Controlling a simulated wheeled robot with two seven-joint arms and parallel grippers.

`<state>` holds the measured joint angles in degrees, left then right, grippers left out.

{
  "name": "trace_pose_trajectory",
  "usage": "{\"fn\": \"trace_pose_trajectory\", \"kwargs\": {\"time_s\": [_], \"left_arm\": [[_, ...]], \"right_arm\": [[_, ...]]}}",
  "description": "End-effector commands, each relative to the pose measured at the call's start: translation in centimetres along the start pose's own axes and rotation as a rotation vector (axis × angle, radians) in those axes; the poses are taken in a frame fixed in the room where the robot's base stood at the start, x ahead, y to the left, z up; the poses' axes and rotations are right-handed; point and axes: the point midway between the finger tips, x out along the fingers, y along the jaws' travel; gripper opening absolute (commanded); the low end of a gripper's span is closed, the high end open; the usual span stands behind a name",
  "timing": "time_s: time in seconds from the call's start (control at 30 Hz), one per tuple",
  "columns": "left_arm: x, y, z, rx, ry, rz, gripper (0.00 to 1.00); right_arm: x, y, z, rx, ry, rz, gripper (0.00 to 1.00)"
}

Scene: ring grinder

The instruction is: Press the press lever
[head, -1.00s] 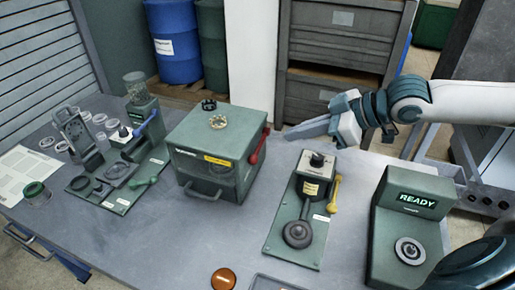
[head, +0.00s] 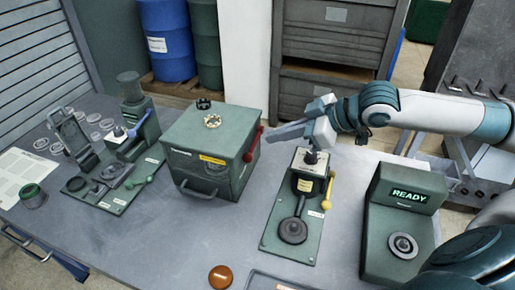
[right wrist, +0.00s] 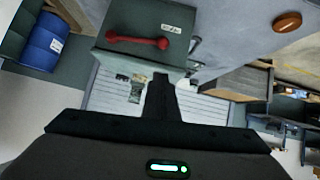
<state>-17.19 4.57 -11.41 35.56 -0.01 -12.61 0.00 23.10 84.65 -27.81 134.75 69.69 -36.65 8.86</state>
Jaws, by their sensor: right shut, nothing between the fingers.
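Several levers are in view, and no readable label tells which is the press lever. A red lever (head: 253,144) is on the right side of the green box (head: 212,150). My right gripper (head: 267,137) is shut and empty, pointing left just right of the red lever in the head view. The right wrist view shows the red lever (right wrist: 137,42) beyond the shut fingers (right wrist: 160,87). My left gripper is not in view.
A green unit reading READY (head: 406,197) stands at the right. An orange disc (head: 221,277) lies at the front edge beside a tray (head: 262,282). Clear rings lie at the far left. The table between box and middle station is clear.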

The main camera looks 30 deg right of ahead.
Motion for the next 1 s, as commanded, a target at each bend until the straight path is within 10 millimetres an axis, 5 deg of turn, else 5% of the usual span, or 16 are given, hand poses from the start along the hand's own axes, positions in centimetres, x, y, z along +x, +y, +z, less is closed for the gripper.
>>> {"fn": "trace_pose_trajectory", "kwargs": {"time_s": [0.57, 1.0], "left_arm": [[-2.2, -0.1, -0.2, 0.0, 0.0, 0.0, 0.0], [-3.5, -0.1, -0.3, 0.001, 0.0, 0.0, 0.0]], "right_arm": [[6.0, -0.1, -0.3, 0.002, 0.002, -0.002, 0.0], [8.9, -0.1, 2.7, 0.0, 0.0, 0.0, 0.0]]}}
